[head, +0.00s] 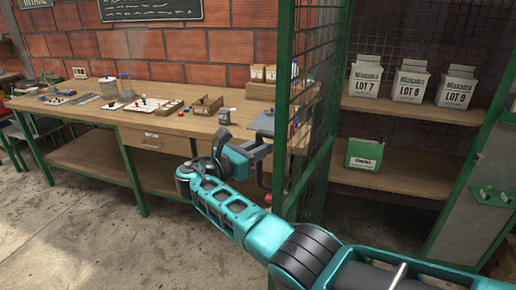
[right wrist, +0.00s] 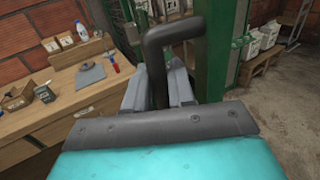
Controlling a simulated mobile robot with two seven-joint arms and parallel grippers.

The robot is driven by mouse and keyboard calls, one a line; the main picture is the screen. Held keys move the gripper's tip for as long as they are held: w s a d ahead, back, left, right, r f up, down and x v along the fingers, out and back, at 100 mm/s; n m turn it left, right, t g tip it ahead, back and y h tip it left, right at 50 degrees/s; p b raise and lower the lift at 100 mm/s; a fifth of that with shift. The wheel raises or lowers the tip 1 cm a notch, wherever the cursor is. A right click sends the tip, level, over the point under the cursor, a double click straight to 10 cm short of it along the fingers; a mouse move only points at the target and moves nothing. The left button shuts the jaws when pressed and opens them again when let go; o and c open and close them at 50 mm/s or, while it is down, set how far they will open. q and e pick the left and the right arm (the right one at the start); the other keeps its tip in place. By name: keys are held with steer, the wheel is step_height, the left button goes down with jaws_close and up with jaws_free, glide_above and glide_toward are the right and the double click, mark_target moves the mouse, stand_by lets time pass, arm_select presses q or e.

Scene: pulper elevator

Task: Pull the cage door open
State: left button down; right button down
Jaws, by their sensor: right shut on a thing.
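The cage door (head: 312,95) is a green-framed wire-mesh panel, seen at a steep angle in the middle of the head view. It stands open, with the cage front clear to its right. My right gripper (head: 262,150) is at the door's near green post, on the side towards the workbench. In the right wrist view its grey fingers (right wrist: 172,88) are closed around a dark bent bar handle (right wrist: 168,45). The handle's lower part is hidden by the gripper. My left gripper is not in view.
Inside the cage, white bags marked LOT 7 (head: 364,77), LOT 8 (head: 410,82) and LOT 9 (head: 457,88) stand on a wooden shelf, above a green box (head: 364,154). A wooden workbench (head: 150,121) with small items lies left of the door. Concrete floor (head: 85,225) is clear at front left.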

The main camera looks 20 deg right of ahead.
stand_by(0.4)
steer(key=c, duration=1.1)
jaws_free()
steer(key=v, duration=0.7)
steer(key=shift+a, duration=0.25)
